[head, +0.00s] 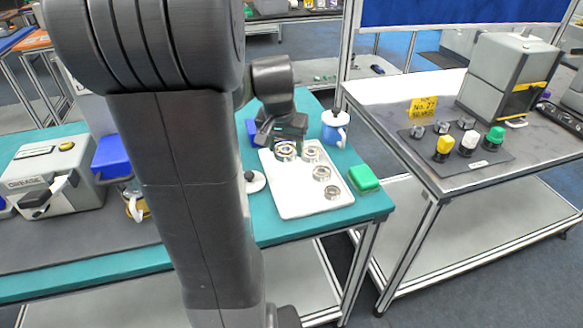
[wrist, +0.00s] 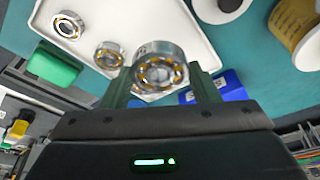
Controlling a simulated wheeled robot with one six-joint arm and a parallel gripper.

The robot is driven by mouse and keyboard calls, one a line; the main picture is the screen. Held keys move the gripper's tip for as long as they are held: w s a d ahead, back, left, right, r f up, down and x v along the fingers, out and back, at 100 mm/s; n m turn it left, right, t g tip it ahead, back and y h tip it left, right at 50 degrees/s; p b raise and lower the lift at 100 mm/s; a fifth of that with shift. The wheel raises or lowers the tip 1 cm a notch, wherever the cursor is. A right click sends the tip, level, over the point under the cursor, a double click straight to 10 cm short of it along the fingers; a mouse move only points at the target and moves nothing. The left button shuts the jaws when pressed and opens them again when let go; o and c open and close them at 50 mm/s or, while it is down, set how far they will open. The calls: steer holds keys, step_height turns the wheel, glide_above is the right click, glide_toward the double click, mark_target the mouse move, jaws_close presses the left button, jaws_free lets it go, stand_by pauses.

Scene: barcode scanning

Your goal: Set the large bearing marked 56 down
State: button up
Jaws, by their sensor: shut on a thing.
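My gripper (head: 284,138) is shut on a shiny metal bearing (wrist: 160,68), which sits between the two dark fingers in the wrist view. The held bearing (head: 285,152) also shows in the head view, at the back left corner of the white tray (head: 296,208). I cannot tell whether it touches the tray. Small marks show on its rim, but I cannot read a number. Other bearings lie on the tray: one (head: 311,153) close to the right of the held one, one (head: 321,173) in the middle and one (head: 332,192) towards the front.
A green box (head: 363,178) stands right of the tray. A blue box (wrist: 225,85) is near the right finger. The tray's front left is clear.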

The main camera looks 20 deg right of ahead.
mark_target(287, 177)
step_height(287, 177, down, 8)
steer(key=shift+r, duration=0.1)
stand_by(0.4)
steer(key=shift+f, duration=0.2)
steer(key=o, duration=0.9)
steer(key=shift+o, duration=0.3)
steer(key=shift+r, duration=0.1)
steer(key=shift+r, duration=0.2)
steer(key=v, duration=1.2)
steer(key=shift+d+f, duration=0.1)
steer(key=shift+f, duration=0.1)
